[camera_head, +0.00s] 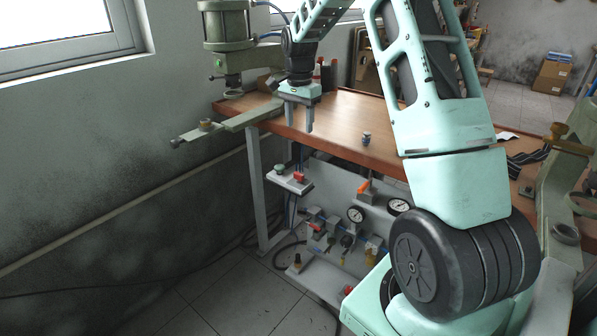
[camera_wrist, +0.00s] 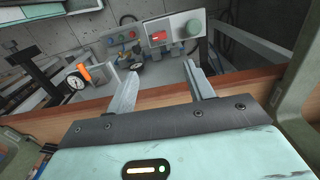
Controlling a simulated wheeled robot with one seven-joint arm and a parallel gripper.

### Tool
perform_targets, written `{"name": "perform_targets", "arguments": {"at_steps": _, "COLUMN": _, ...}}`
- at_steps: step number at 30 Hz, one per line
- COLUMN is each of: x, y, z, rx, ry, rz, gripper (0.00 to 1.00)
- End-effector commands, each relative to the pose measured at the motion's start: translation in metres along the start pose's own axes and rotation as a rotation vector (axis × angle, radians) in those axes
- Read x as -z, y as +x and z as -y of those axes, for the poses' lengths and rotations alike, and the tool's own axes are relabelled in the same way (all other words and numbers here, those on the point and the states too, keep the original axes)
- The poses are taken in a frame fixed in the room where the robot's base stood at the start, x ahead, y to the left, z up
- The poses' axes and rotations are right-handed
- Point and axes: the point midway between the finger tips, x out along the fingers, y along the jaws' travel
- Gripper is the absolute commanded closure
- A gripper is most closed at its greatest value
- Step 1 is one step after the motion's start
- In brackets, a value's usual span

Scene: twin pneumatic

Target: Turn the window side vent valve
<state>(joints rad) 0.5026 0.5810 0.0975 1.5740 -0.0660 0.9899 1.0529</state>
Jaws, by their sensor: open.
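My gripper (camera_head: 299,128) is open and empty, with its fingers pointing down by the front edge of the workbench, above the pneumatic panel. In the wrist view its two fingers (camera_wrist: 161,72) are spread apart with nothing between them. Below the bench, the panel has a small red-handled valve (camera_head: 314,227) on the left, nearer the window, and an orange lever (camera_head: 363,187) further right. The orange lever also shows in the wrist view (camera_wrist: 84,72). I cannot tell for certain which is the window side vent valve. The gripper touches neither.
The wooden workbench (camera_head: 345,125) lies above the panel. A button box (camera_head: 292,181) with green and red buttons juts out below its edge. Two gauges (camera_head: 356,214) (camera_head: 399,206) sit on the panel. A green press (camera_head: 229,30) stands at the bench's left end. The floor (camera_head: 240,300) at left is mostly clear.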

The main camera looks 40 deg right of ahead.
Motion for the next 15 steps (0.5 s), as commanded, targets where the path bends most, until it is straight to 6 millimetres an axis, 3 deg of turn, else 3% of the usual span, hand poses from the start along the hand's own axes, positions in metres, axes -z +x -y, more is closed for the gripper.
{"name": "perform_targets", "arguments": {"at_steps": 15, "x": -0.003, "y": 0.099, "z": -0.001, "rx": -0.003, "ry": -0.004, "rz": 0.005, "gripper": 0.47}}
